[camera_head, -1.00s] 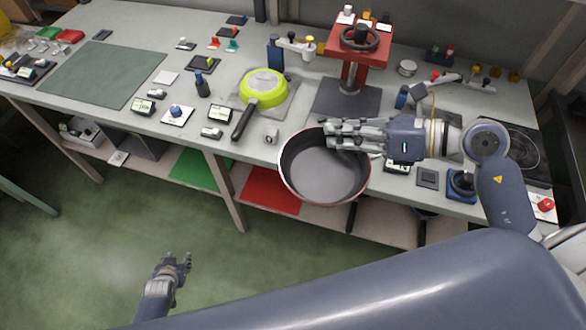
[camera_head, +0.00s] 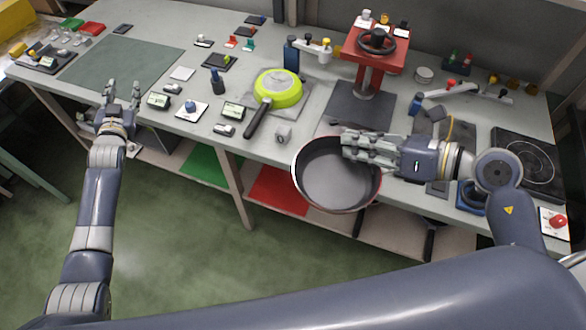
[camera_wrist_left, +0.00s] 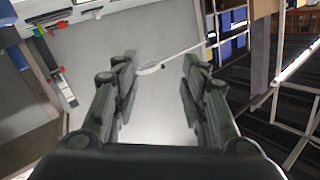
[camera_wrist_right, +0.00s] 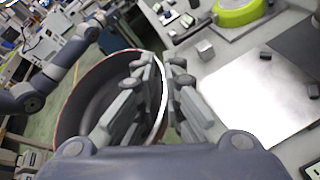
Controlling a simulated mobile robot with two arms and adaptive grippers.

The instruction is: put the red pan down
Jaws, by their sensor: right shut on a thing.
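The red pan (camera_head: 333,182) has a dark inside and a red outer rim. It is at the bench's front edge in the head view, and it looks partly out over the floor. My right gripper (camera_head: 352,148) is shut on the pan's rim at its upper right. In the right wrist view the pan (camera_wrist_right: 92,100) shows with its rim between the fingers (camera_wrist_right: 158,75). My left gripper (camera_head: 122,95) is open and empty at the bench's front edge, by the dark green mat. Its spread fingers (camera_wrist_left: 158,75) also show in the left wrist view.
A lime-green pan (camera_head: 280,88) lies upside down on the bench. A red press (camera_head: 374,50) with a dark base plate (camera_head: 358,106) stands behind the red pan. A black cooktop (camera_head: 525,160) is at the right. Red and green panels lie on the lower shelf.

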